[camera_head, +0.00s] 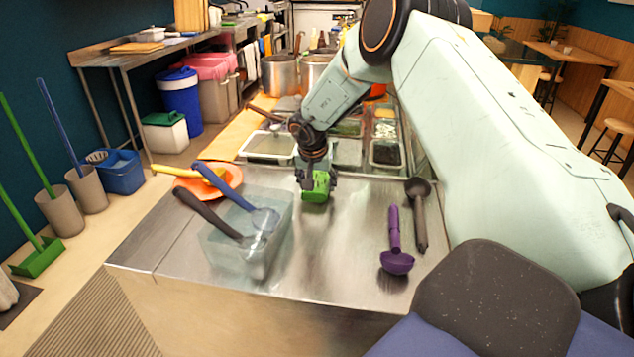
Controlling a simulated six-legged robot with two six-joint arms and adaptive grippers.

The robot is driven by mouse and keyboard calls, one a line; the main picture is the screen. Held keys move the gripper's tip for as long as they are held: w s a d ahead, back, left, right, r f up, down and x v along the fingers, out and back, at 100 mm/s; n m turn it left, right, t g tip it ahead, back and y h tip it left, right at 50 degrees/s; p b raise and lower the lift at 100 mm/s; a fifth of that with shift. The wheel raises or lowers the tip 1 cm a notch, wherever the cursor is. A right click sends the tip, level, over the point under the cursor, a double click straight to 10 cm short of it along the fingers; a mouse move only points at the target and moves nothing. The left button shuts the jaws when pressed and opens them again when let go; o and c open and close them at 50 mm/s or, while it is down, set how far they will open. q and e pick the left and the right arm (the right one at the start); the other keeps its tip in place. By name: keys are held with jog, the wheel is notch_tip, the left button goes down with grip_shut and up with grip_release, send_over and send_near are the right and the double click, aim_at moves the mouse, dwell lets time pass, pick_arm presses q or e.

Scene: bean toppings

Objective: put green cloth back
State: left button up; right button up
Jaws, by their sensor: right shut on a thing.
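A green cloth (316,190) is bunched up at the middle of the steel counter (335,245), near its back edge. My right gripper (316,176) reaches down from above and is shut on the cloth. The gripper's fingers partly cover the cloth's upper part. I cannot tell whether the cloth touches the counter. My left gripper is out of view.
A clear container (247,240) with ladles stands left of the cloth. An orange plate (208,184) lies behind it. A purple ladle (396,245) and a dark ladle (419,215) lie at the right. Food pans (385,153) sit behind. The counter's front middle is clear.

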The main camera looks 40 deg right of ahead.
jog(key=shift+d+f, duration=0.15)
jog(key=shift+d, duration=0.05)
jog(key=o, duration=0.6)
jog(key=shift+d+f, duration=0.1)
jog(key=o, duration=0.4)
jog(key=shift+a+r, duration=0.25)
jog(key=shift+a, duration=0.1)
jog(key=shift+d+f, duration=0.15)
jog(key=shift+d, duration=0.1)
jog(key=p+v, duration=0.2)
jog(key=v, duration=1)
